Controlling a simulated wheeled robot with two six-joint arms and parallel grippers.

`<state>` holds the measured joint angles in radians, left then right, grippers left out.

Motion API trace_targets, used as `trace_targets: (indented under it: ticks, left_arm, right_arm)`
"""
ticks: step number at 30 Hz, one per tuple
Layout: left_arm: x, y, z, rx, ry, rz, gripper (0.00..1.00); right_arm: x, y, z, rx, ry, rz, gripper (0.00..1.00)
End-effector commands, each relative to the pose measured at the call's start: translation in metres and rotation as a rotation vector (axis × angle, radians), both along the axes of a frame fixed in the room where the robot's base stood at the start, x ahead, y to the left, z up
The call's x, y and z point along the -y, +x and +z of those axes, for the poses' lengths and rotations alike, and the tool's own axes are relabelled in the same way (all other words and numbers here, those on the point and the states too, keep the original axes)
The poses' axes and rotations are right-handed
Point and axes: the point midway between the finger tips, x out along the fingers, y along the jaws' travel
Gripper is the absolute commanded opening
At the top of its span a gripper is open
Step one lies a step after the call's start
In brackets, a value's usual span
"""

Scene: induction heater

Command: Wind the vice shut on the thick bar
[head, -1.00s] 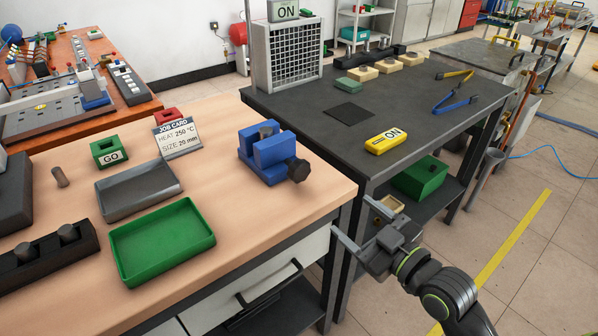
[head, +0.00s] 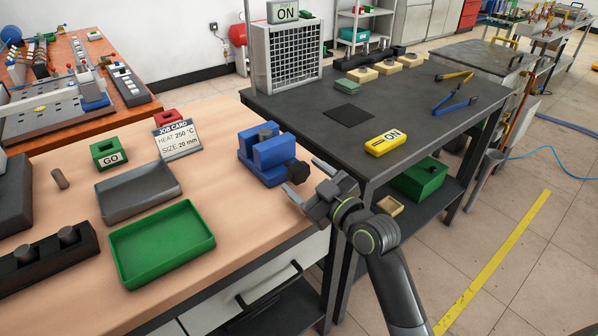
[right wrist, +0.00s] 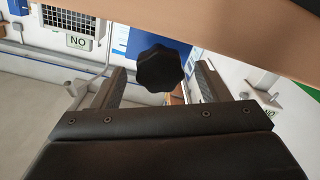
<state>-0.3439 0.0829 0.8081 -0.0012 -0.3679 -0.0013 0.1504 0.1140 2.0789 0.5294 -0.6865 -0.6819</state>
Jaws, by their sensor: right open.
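The blue vice (head: 268,160) sits near the right edge of the wooden bench. A dark grey bar (head: 267,132) stands between its jaws; I cannot tell whether both jaws touch it. The vice's black lobed knob (head: 298,172) faces my right gripper (head: 303,178), which is open and empty at the bench edge. In the right wrist view the knob (right wrist: 160,68) appears centred between the two open fingers (right wrist: 160,88), with clear space on both sides. Its depth relative to the fingertips is hard to tell. My left gripper is not in view.
A job card (head: 177,138), a green GO block (head: 109,152), a grey tray (head: 140,205) and a green tray (head: 205,253) are on the bench left of the vice.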

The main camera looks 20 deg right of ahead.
Motion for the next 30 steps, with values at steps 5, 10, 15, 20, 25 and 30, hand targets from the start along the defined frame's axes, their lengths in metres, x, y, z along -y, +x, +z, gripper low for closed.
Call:
trace_targets:
  ticks: [5, 10, 15, 20, 25, 30]
  left_arm:
    - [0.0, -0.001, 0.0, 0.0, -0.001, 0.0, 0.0]
    - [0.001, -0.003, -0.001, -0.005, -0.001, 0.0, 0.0]
    - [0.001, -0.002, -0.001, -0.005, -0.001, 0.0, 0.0]
    - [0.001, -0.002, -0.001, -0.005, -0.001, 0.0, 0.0]
    - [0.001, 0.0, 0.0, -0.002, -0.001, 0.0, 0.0]
    - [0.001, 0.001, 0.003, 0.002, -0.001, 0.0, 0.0]
  right_arm:
    - [-0.007, 0.019, 0.0, 0.001, 0.0, 0.0, 0.69]
    - [-0.009, 0.025, 0.0, 0.0, 0.0, 0.0, 0.69]
    - [-0.009, 0.025, 0.0, 0.0, 0.0, 0.0, 0.69]
    - [-0.009, 0.025, 0.0, 0.0, 0.0, 0.0, 0.56]
    - [-0.009, 0.025, 0.0, 0.0, 0.0, 0.0, 0.33]
    - [-0.009, 0.025, 0.001, -0.006, 0.014, 0.0, 0.24]
